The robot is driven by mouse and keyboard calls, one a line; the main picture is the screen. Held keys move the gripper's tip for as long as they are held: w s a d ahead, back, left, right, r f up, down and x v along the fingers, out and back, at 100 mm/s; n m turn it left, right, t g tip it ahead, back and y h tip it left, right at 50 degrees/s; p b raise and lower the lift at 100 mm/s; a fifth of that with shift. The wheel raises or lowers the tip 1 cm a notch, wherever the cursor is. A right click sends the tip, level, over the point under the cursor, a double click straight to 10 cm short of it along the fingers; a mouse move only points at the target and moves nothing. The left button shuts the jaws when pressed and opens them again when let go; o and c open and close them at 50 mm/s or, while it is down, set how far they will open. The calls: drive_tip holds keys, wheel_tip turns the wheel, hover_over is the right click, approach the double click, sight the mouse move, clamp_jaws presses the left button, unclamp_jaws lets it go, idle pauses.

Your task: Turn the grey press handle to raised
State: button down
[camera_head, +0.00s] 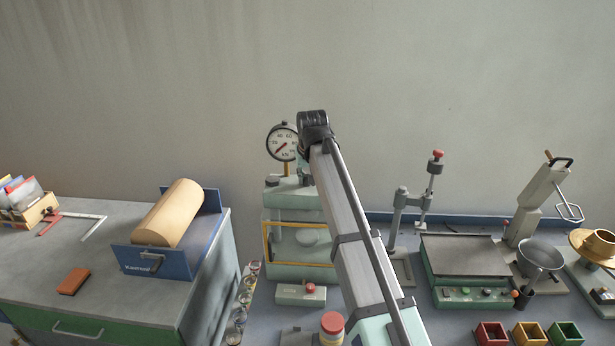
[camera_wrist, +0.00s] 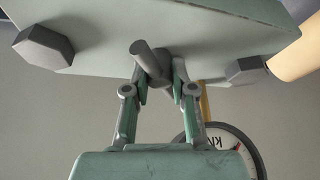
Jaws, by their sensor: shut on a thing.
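The pale green press (camera_head: 292,272) with a yellow-edged front window stands on the bench in the head view, partly covered by my arm. In the wrist view its green body (camera_wrist: 190,35) with dark hexagonal nuts fills the top of the picture. The grey press handle (camera_wrist: 146,55) is a short round bar that sticks out between my fingers, below the green body in that picture. My gripper (camera_wrist: 160,73) is shut on the handle, one finger on each side. In the head view my arm hides the handle and the gripper.
A small control box (camera_head: 301,294) and a red-lidded jar (camera_head: 332,324) stand in front. A blue-ended roll holder (camera_head: 152,262) sits on the left cabinet.

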drive_tip(key=shift+a, duration=0.2)
drive_tip(key=c, duration=0.6)
unclamp_jaws()
drive_tip(key=shift+a, duration=0.15)
drive_tip(key=shift+r, duration=0.2)
drive_tip(key=v, duration=1.1)
drive_tip(key=shift+s+r, duration=0.15)
drive_tip(key=shift+r, duration=0.2)
